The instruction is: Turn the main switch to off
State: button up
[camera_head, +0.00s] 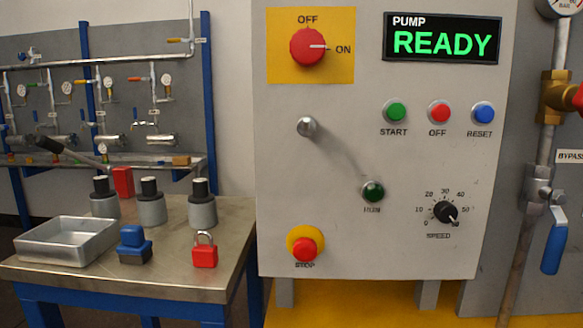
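The main switch (308,46) is a round red rotary knob on a yellow plate (277,72) at the upper left of the grey control panel (335,215). Its white pointer line points right, toward the word ON. The word OFF is printed above the knob. My gripper does not show in the head view, and nothing covers the switch.
Below the switch, a metal knob (307,127) sticks out from the panel. The panel also carries a display (442,40) reading PUMP READY, several buttons, and a red stop button (304,249). A table (185,275) with several objects stands left; pipework (545,150) stands right.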

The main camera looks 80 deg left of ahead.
aim_at(308, 46)
jog(key=u, duration=2.4)
